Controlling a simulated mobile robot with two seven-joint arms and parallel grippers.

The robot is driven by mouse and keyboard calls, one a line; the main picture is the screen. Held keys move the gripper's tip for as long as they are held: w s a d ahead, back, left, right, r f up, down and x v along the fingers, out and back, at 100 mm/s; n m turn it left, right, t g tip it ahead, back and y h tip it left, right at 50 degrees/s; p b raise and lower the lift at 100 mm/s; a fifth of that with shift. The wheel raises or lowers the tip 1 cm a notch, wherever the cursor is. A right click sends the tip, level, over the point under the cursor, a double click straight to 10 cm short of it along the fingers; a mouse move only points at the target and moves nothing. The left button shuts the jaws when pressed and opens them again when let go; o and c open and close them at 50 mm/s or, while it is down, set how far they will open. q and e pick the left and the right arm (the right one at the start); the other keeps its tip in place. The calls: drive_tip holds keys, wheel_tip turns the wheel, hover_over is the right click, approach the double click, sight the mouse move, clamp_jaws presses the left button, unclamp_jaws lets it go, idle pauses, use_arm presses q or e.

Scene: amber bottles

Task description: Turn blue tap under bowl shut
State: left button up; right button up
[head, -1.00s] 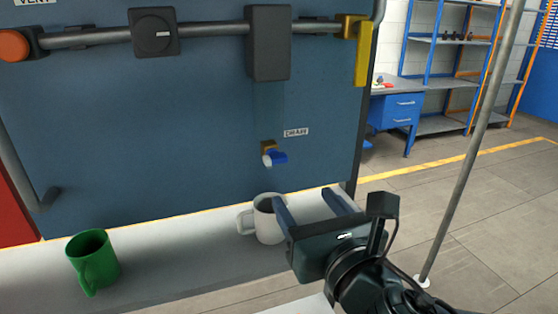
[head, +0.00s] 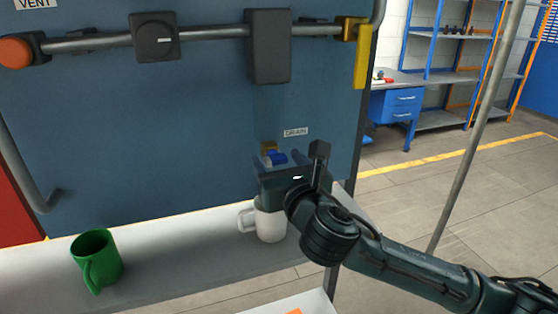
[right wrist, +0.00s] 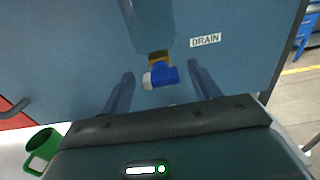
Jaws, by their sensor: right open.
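The blue tap (head: 276,158) is on a brass fitting below the DRAIN label's level on the blue panel. It also shows in the right wrist view (right wrist: 163,76), with a whitish end at its left. A translucent bluish bowl (head: 268,105) hangs above it under a dark housing (head: 268,45), and also shows in the right wrist view (right wrist: 152,20). My right gripper (head: 279,161) is open, its fingers on either side of the tap with visible gaps; contact is not seen. In the head view the gripper partly hides the tap. My left gripper is not in view.
A white mug (head: 268,222) stands on the grey shelf (head: 175,252) just below my right gripper. A green mug (head: 97,260) stands further left. A pipe with a black knob (head: 154,37) and a yellow lever (head: 361,55) runs above. A DRAIN label (head: 296,132) is beside the tap.

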drive_tip(key=shift+c, duration=0.5)
drive_tip(key=c, duration=0.9)
drive_tip(key=shift+m+p, duration=0.3)
drive_tip(key=shift+m, duration=0.1)
drive_tip(key=shift+m+p, duration=0.3)
drive_tip(key=shift+m, duration=1.2)
drive_tip(key=shift+d+m, duration=0.1)
drive_tip(key=shift+m, duration=0.2)
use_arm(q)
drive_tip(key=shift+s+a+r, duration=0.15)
